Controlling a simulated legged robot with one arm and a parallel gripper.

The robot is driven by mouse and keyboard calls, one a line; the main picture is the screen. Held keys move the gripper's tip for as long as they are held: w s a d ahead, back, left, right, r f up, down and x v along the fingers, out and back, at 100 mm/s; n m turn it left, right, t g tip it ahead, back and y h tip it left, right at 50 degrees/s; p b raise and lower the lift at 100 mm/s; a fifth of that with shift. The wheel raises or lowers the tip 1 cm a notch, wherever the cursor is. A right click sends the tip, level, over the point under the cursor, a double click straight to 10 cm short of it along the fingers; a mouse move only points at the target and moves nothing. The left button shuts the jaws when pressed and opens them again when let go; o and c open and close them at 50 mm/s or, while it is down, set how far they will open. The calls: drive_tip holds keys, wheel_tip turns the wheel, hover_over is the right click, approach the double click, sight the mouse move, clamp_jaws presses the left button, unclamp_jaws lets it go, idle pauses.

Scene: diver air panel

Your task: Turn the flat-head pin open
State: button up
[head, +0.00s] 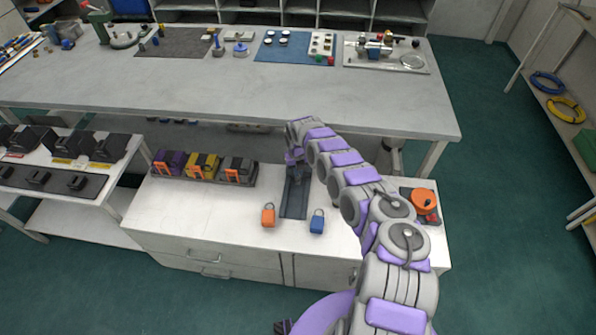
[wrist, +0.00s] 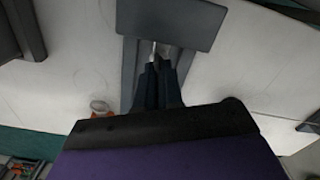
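A dark grey stand with a long flat base (head: 294,200) is on the white cabinet top. In the wrist view its broad dark plate (wrist: 170,22) is at the top. A small silver pin-like piece (wrist: 154,52) shows just below that plate; its head shape is too small to make out. My gripper (wrist: 157,72) points at this piece, its dark fingers close together with their tips at or beside it. I cannot tell whether they clamp it. In the head view my gripper (head: 297,172) is over the far part of the stand, and my arm hides the pin.
An orange padlock (head: 268,216) and a blue padlock (head: 317,223) are near the stand's near end. A rack of purple, yellow and grey devices (head: 204,169) is left. A red-orange round device (head: 424,202) is right. A grey workbench (head: 230,90) is behind.

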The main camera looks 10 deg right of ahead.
drive_tip(key=shift+o, duration=0.6)
drive_tip(key=s+f, duration=0.2)
drive_tip(key=shift+d+f+g, duration=0.1)
drive_tip(key=shift+f+g, duration=0.2)
drive_tip(key=shift+g, duration=0.1)
drive_tip(key=shift+w, duration=0.2)
drive_tip(key=shift+w+r, duration=0.2)
drive_tip(key=shift+r, duration=0.05)
drive_tip(key=shift+w, duration=0.5)
drive_tip(key=shift+w+r, duration=0.15)
drive_tip(key=shift+r, duration=0.05)
drive_tip(key=r, duration=0.1)
drive_tip(key=r+p, duration=0.1)
drive_tip(key=r, duration=0.1)
drive_tip(key=shift+s+r, duration=0.2)
drive_tip(key=shift+s, duration=0.05)
drive_tip(key=s+r+p, duration=0.1)
drive_tip(key=s+p, duration=0.6)
drive_tip(key=s, duration=0.8)
drive_tip(key=shift+s+p, duration=0.25)
drive_tip(key=shift+p, duration=0.15)
